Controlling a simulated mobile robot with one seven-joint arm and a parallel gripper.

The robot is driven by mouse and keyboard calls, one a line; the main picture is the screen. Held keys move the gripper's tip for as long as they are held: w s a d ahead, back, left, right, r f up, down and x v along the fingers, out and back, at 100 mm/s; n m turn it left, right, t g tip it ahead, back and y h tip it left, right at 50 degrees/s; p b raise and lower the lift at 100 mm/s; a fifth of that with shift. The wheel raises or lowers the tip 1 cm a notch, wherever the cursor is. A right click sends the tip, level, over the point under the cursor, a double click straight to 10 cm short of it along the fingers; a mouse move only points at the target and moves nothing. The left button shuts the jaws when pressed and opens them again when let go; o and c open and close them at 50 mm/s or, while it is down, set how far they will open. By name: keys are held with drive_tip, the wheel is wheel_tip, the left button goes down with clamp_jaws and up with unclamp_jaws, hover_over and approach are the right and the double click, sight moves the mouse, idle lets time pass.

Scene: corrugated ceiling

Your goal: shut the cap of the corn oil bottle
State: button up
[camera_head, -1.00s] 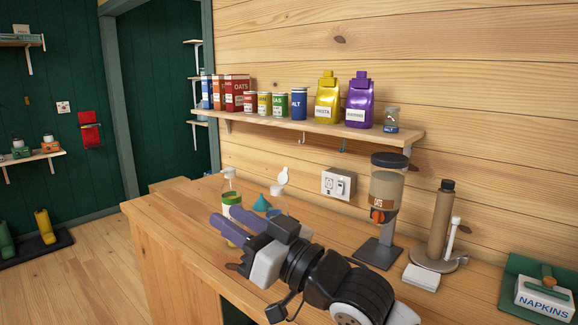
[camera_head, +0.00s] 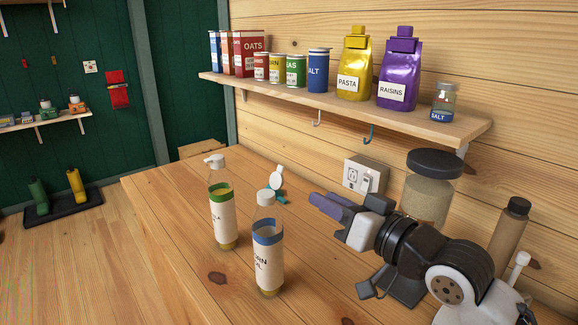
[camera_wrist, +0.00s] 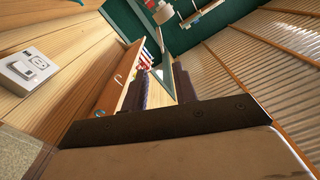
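The corn oil bottle (camera_head: 267,262) stands upright on the wooden counter, with a blue-banded label. Its white cap lid (camera_head: 277,178) is flipped up above the neck, so the cap is open. My gripper (camera_head: 328,205) is to the right of this bottle at about cap height, apart from it, its fingers pointing left. In the wrist view my gripper (camera_wrist: 159,76) shows two dark fingers spread with nothing between them. The bottle is not visible in the wrist view.
A second bottle with a green band (camera_head: 222,212) stands just left. A teal object (camera_head: 280,196) is partly hidden behind the corn oil bottle. A shelf (camera_head: 400,115) overhangs the counter's back. The left counter is clear.

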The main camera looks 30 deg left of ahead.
sight(283, 175)
drive_tip(key=p+x, duration=0.2)
drive_tip(key=x, duration=0.4)
drive_tip(key=p+x, duration=0.3)
drive_tip(key=x, duration=0.3)
drive_tip(key=shift+a+r, duration=0.2)
drive_tip(key=shift+a, duration=0.05)
drive_tip(key=shift+w+a+f, duration=0.15)
drive_tip(key=shift+a, duration=0.4)
drive_tip(key=shift+c, duration=0.3)
clamp_jaws()
